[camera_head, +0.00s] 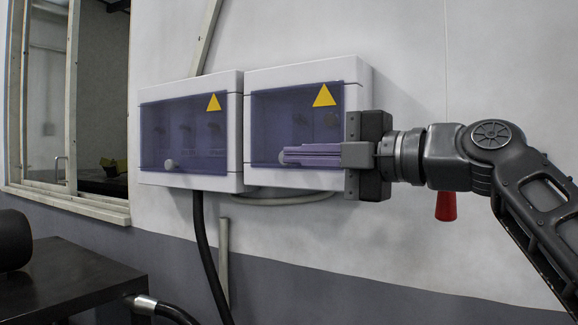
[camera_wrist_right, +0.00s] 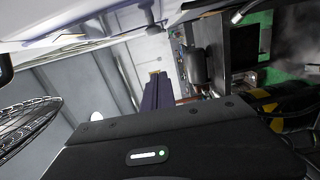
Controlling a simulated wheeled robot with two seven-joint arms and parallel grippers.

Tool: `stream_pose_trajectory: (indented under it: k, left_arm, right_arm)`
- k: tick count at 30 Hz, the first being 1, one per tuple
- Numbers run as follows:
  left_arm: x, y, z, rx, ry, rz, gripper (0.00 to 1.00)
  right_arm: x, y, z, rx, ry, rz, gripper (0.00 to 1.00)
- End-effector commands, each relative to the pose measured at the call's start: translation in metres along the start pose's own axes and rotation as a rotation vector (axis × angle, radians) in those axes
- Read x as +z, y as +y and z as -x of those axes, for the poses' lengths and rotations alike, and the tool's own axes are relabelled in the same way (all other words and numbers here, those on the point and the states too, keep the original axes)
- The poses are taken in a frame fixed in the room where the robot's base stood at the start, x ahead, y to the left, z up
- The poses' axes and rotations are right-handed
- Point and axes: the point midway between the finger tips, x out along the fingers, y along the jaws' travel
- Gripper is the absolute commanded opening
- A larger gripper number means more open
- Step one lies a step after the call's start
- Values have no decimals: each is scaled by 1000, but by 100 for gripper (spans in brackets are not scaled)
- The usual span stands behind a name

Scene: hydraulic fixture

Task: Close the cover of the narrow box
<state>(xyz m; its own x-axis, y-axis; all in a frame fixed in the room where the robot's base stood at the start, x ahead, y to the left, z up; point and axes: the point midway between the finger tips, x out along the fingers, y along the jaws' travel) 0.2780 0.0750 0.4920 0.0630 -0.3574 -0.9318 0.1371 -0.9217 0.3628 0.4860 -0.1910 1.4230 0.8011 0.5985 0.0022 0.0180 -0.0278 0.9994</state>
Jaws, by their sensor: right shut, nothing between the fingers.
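Two white boxes hang side by side on the wall, the left box (camera_head: 190,87) and the right box (camera_head: 300,72). I cannot tell for sure which is the narrow one. The left box's tinted see-through cover (camera_head: 190,130) lies over its front, with a round white knob (camera_head: 170,164) near the bottom. The right box's similar cover (camera_head: 285,120) also appears flat over its front. My right gripper (camera_head: 284,155) is shut and empty, pointing left across the lower part of the right cover. Its fingers hide part of that cover; contact is unclear. My left gripper is out of view.
Yellow warning triangles mark both covers. A black cable (camera_head: 202,250) and a grey pipe (camera_head: 224,260) run below the boxes. A red object (camera_head: 446,206) shows under my right arm. A dark table (camera_head: 75,275) stands at lower left, a window frame (camera_head: 70,110) behind it.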

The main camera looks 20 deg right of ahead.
Motion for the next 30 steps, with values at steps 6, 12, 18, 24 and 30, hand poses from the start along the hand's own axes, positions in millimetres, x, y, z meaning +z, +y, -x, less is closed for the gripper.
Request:
stream_pose_trajectory:
  k: [6, 12, 18, 24, 30]
  left_arm:
    - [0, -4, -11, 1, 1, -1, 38]
    - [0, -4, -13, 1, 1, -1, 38]
    - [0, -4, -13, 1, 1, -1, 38]
    - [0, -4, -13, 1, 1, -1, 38]
    - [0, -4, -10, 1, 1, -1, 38]
  right_arm:
    - [1, -3, 46, -1, -2, -1, 0]
    - [1, -2, 66, -4, 1, -3, 0]
    - [1, -1, 69, -3, 1, -3, 0]
    - [1, -1, 68, -3, 1, -3, 0]
    - [1, 1, 68, -4, 1, -3, 0]
